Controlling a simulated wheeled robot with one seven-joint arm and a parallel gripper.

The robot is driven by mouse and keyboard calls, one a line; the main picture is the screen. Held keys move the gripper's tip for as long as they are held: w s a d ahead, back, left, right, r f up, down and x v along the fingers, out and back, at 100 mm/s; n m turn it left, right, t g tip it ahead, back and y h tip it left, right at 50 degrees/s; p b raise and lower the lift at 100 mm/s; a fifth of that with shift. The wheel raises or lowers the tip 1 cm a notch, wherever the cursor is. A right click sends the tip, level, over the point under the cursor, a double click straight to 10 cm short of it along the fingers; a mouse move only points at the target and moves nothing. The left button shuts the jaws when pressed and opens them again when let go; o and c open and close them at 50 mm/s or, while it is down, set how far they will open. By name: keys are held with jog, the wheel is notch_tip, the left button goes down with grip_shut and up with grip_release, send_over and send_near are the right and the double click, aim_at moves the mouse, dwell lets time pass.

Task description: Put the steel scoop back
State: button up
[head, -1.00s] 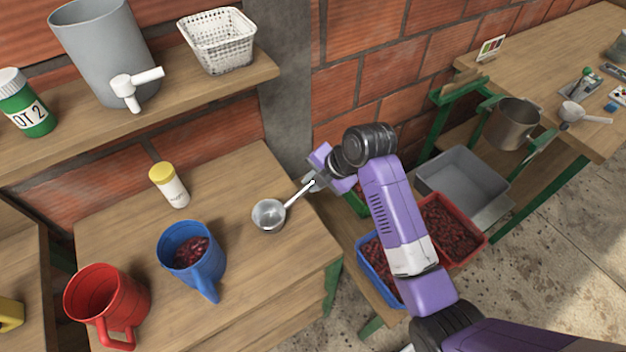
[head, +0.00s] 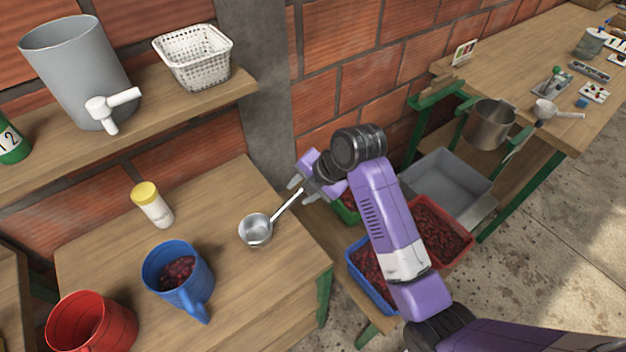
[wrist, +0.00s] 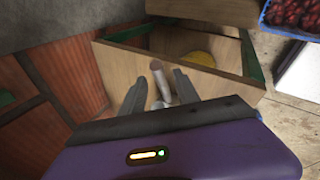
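The steel scoop (head: 256,231) is at the right part of the wooden table top (head: 225,290). Its bowl is at the left and its thin handle slants up to the right, past the table's edge in the picture. My gripper (head: 301,190) is at the handle's end. In the wrist view the two fingers stand apart, with the scoop handle (wrist: 158,74) between them and a gap on either side. I cannot tell whether the bowl touches the table.
A blue mug (head: 162,272) with red cherries, a red mug (head: 85,325) and a yellow-lidded bottle (head: 153,207) share the table. A shelf above holds a grey bucket (head: 75,65) and white basket (head: 196,58). Cherry crates (head: 462,262) are below right.

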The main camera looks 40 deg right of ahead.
jog(key=v, duration=0.9)
jog(key=shift+r, duration=0.25)
jog(key=shift+s, duration=0.1)
jog(key=s+a+f+m+t, duration=0.1)
jog(key=s+a+f+m, duration=0.1)
jog(key=f+m, duration=0.1)
jog(key=s+a+f+m+t, duration=0.1)
jog(key=s+a+f+m, duration=0.2)
jog(key=s+a+f+m+t, duration=0.1)
jog(key=s+a+f+m, duration=0.1)
jog(key=f+m, duration=0.1)
jog(key=shift+s+a+f+h, duration=0.2)
jog(key=shift+f+h, duration=0.2)
jog(key=shift+f, duration=0.15)
jog(key=s+a+r+m+t+h, duration=0.15)
jog(key=s+m+t, duration=0.25)
jog(key=s+m, duration=0.8)
jog(key=s+r+t, duration=0.2)
jog(key=s+r, duration=0.8)
jog(key=s, duration=0.2)
jog(key=shift+s+d+r+m, duration=0.25)
jog(key=shift+m, duration=0.15)
